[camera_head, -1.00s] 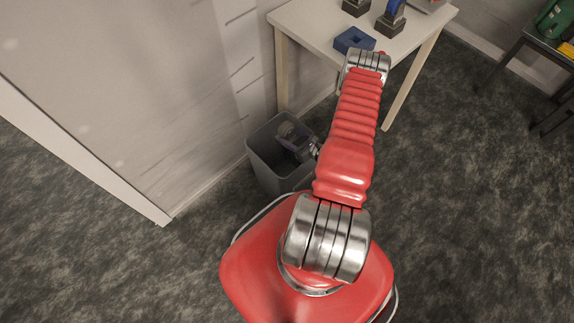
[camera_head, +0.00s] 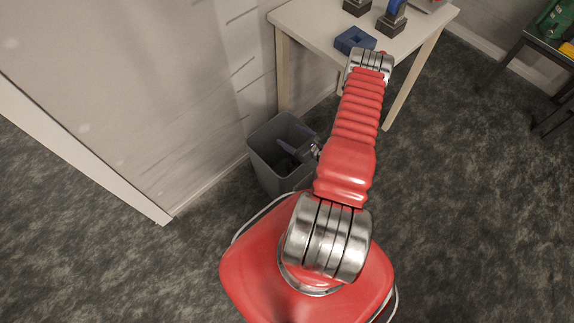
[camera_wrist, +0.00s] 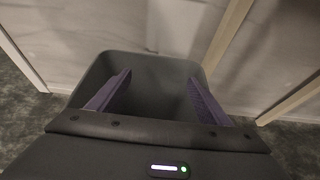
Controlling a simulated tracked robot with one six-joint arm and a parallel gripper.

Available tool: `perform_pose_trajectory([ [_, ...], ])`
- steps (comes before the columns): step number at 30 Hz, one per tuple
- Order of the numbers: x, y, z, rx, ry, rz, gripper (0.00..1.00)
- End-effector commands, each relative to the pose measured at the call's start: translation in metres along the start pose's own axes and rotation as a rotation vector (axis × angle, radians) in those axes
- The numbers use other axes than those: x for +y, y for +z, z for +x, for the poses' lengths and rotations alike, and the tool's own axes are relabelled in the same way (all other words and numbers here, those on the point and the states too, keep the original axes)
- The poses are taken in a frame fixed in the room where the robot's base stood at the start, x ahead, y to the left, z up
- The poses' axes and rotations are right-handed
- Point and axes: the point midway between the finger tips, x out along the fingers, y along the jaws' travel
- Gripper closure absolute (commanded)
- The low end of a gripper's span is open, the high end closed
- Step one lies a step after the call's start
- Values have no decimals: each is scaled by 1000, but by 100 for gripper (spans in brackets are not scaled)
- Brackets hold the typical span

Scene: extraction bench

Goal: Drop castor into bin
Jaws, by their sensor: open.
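The grey bin (camera_head: 268,172) stands on the floor against the wall, left of the table. My gripper (camera_head: 296,146) is at the bin's open top, with its fingers reaching over the opening. In the wrist view my gripper (camera_wrist: 160,80) has its two purple fingers wide apart with nothing between them. The bin (camera_wrist: 150,62) lies directly beyond and below the fingers there. No castor can be made out in either view; the bin's inside is dark and its bottom is partly hidden by my gripper.
A white table (camera_head: 310,22) stands behind the bin. It carries a blue block (camera_head: 354,40) with a hole and a dark block (camera_head: 391,24) with a blue part on it. A dark-framed bench with a green object (camera_head: 555,18) is at the far right. The floor at right is clear.

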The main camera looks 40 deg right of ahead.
Motion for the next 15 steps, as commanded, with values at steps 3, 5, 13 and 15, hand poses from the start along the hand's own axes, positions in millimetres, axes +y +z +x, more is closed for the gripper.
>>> perform_pose_trajectory([
  [3, -1, 0, -11, 1, -3, 2, 28],
  [5, -1, 0, -18, 0, -3, 3, 28],
  [13, -1, 0, -55, 0, -4, 3, 28],
  [15, -1, 0, -64, 0, -3, 2, 28],
])
